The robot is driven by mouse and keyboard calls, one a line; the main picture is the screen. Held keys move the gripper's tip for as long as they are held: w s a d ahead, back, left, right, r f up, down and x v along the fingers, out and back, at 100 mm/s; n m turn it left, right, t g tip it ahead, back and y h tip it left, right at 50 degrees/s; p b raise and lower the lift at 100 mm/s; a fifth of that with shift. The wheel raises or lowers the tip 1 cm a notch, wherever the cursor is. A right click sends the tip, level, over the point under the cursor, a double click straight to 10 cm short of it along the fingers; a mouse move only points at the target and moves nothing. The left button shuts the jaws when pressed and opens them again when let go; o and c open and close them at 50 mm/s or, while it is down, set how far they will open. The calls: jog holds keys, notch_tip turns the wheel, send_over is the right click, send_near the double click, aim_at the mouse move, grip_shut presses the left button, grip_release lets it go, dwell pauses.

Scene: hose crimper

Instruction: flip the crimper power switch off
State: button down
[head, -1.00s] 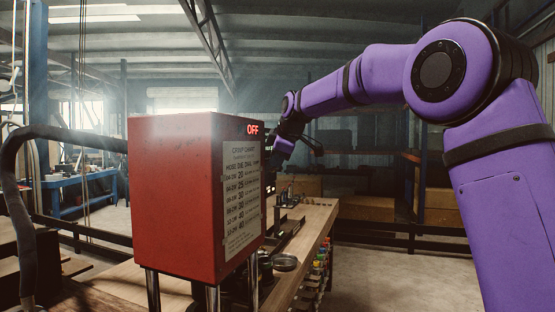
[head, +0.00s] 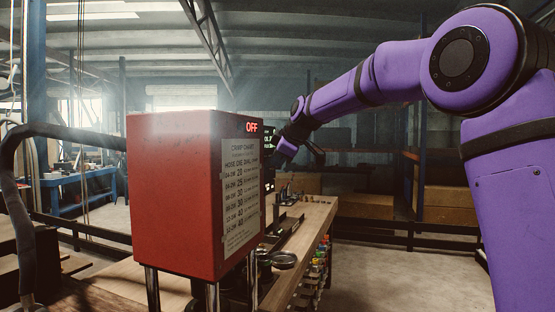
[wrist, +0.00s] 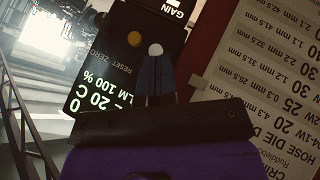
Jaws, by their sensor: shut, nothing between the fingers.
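The crimper (head: 172,195) is a red box on metal legs, with the letters OFF (head: 252,127) glowing red at the top of its chart side. A dark control panel (head: 268,140) with lit digits shows just past its right edge. My gripper (head: 283,158) is beside that panel, small and partly dark in the head view. In the wrist view my gripper (wrist: 157,75) is shut and empty, its blue-grey fingertips over the panel. A pale round knob (wrist: 155,48) shows at the tips; I cannot tell whether they touch. I cannot make out the power switch for certain.
The wrist view shows an orange button (wrist: 134,39) by the RESET ZERO label and the crimp chart (wrist: 270,80) on the right. A wooden bench (head: 310,225) runs behind the crimper. A black hose (head: 60,131) arches at the left. Open floor lies at the right.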

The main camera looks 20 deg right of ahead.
jog(key=shift+s+d+f+m+t+y, duration=0.1)
jog(key=shift+d+f+m+t+y, duration=0.05)
jog(key=shift+f+t+y, duration=0.25)
jog(key=shift+s+d+f+m+t+y, duration=0.1)
jog(key=shift+d+f+m+t+y, duration=0.05)
jog(key=shift+f+t+y, duration=0.2)
jog(key=shift+r, duration=0.1)
jog(key=shift+r, duration=0.7)
jog(key=shift+s, duration=0.1)
